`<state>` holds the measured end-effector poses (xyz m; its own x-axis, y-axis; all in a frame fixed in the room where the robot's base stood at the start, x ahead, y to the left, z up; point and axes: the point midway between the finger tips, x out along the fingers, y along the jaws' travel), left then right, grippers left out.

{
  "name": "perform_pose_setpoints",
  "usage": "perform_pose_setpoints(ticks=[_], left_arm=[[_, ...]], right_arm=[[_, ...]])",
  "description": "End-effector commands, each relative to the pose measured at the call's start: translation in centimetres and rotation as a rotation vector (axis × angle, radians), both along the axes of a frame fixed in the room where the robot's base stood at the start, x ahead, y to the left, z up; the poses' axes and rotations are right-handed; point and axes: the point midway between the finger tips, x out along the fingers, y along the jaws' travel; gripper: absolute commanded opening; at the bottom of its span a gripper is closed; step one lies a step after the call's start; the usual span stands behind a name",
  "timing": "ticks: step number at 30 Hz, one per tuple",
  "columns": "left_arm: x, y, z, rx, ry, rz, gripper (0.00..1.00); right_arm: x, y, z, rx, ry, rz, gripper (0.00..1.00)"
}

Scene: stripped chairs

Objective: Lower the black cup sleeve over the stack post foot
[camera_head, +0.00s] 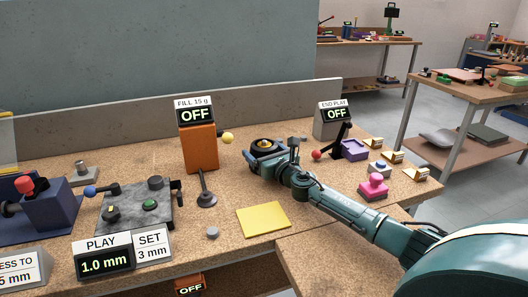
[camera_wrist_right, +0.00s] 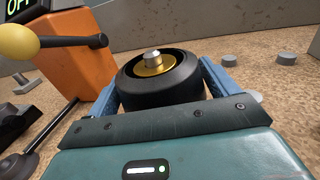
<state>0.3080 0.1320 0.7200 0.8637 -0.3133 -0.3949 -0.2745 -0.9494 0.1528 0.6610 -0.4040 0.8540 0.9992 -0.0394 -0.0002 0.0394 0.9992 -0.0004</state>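The black cup sleeve (camera_wrist_right: 160,88) is a round black ring in the right wrist view. A gold-coloured disc (camera_wrist_right: 153,64) with a silver stub sits in its opening. The sleeve also shows in the head view (camera_head: 265,153). My right gripper (camera_wrist_right: 163,85) has its blue fingers on either side of the sleeve, apparently against it. The gap below the sleeve is hidden. A thin dark post (camera_head: 203,182) with a round foot (camera_head: 207,201) stands left of the gripper. I cannot tell whether it is the stack post. My left gripper is out of view.
An orange box (camera_head: 199,149) with a yellow-knobbed lever stands close left of the gripper. A yellow sheet (camera_head: 264,219) lies in front.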

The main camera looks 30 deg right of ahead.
Motion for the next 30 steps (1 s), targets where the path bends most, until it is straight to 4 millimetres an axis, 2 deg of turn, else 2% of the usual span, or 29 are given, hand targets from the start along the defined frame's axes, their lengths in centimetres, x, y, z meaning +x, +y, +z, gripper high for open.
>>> perform_pose_setpoints(ticks=[5, 13, 17, 20, 30], left_arm=[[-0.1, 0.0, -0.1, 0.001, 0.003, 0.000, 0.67], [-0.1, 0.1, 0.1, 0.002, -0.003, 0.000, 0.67], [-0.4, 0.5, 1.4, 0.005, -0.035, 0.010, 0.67], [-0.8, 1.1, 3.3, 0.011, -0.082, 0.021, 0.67], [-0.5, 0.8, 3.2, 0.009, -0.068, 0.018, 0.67]], right_arm=[[0.0, 0.0, 0.0, 0.000, 0.000, 0.000, 1.00], [0.0, 0.0, 0.0, 0.000, 0.000, 0.000, 1.00], [0.0, 0.0, 0.0, 0.000, 0.000, 0.000, 1.00], [0.0, 0.0, 0.0, 0.000, 0.000, 0.000, 1.00], [-7.3, 0.3, -0.2, -0.003, 0.005, 0.002, 1.00]])
